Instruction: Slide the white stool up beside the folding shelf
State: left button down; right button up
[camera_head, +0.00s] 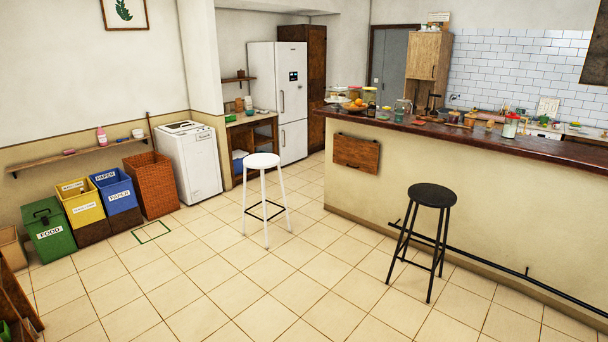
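The white stool (262,161) stands upright on the tiled floor near the middle of the camera_head view, with a round seat and long thin legs. The folding shelf appears to be the brown wooden panel (356,154) on the side of the counter, to the right of the stool; it hangs flat against the counter wall. A gap of bare floor lies between the stool and the panel. Neither of my grippers shows in this view.
A black stool (433,196) stands in front of the counter (470,136), near a low black rail (485,258). A white washing machine (188,160), wicker basket (150,184) and bins (82,202) line the left wall. The floor (230,290) in front is clear.

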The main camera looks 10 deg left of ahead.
aim_at(260, 162)
jog(key=i+j+u, duration=0.35)
jog(key=i, duration=0.7)
jog(key=i+j+u, duration=0.1)
jog(key=i+u, duration=0.3)
jog(key=i, duration=3.25)
